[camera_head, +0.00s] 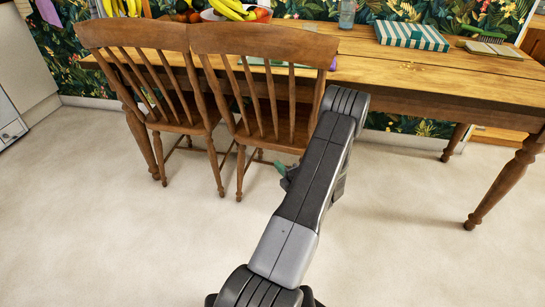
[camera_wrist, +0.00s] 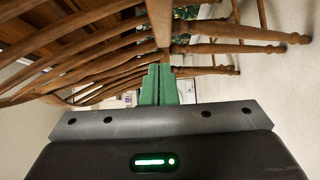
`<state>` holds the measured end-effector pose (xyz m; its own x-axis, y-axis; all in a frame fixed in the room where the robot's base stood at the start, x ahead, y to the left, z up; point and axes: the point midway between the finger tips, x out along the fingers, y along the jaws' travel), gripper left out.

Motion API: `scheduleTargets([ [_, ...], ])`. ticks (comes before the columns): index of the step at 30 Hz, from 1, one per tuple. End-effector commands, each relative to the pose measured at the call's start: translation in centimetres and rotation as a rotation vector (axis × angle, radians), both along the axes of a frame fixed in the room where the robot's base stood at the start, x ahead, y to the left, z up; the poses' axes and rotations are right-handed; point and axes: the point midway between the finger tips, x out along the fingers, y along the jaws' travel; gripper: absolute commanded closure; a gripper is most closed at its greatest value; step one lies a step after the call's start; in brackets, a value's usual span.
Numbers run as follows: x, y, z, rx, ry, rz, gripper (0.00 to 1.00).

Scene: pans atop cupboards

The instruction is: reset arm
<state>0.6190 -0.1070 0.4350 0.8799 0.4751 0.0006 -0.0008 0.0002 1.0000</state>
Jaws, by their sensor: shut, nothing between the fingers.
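My arm reaches forward over the floor toward the table and chairs in the head view. My gripper shows in the wrist view, with its green fingers (camera_wrist: 163,85) together and nothing between them. In the head view only a small green bit of the gripper (camera_head: 281,168) shows beside my arm; the rest is hidden behind it. The gripper is in front of the right wooden chair (camera_head: 262,92), whose legs and spindles fill the upper part of the wrist view. I cannot tell whether it touches the chair.
A second wooden chair (camera_head: 150,75) stands to the left. The pale floor (camera_head: 420,240) is clear at right and front left.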

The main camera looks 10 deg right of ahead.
Motion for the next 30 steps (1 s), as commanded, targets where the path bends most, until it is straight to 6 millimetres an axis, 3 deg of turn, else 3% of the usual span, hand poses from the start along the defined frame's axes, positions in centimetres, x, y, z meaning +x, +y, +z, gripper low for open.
scheduleTargets([
  [6,-2.8,-1.5,0.1,0.000,0.001,-0.001,1.00],
  [13,-3.5,-1.9,0.0,0.001,0.000,0.001,1.00],
  [23,-3.1,-1.6,-0.1,0.000,0.000,0.002,1.00],
  [30,-0.1,0.1,-0.3,-0.002,-0.001,0.005,1.00],
])
